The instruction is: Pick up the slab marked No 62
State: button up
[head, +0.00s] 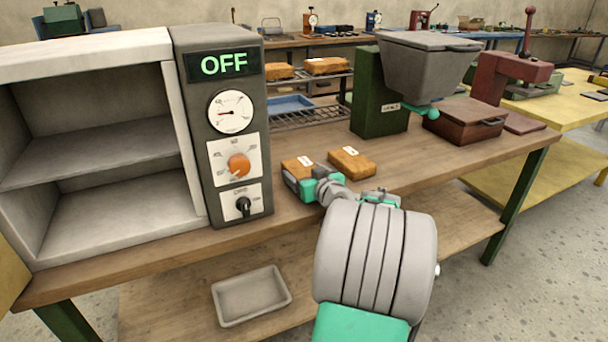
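Two orange-brown slabs with small white labels lie on the wooden bench: a left slab (299,162) and a right slab (352,163). The labels are too small to read, so I cannot tell which is No 62. My gripper (293,183) is at the near side of the left slab and covers its lower front part. I cannot tell whether its fingers touch or grip that slab. The right slab lies clear, a little to the right of my gripper. Two similar slabs, a left one (280,71) and a right one (326,66), lie on the rack behind.
An oven-like cabinet (186,140) with an OFF display stands close on the left of my gripper. A green machine with a grey hopper (425,68) and a brown box (464,124) stand at right. A grey tray (251,296) lies on the lower shelf.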

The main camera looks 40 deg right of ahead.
jog(key=c, duration=1.3)
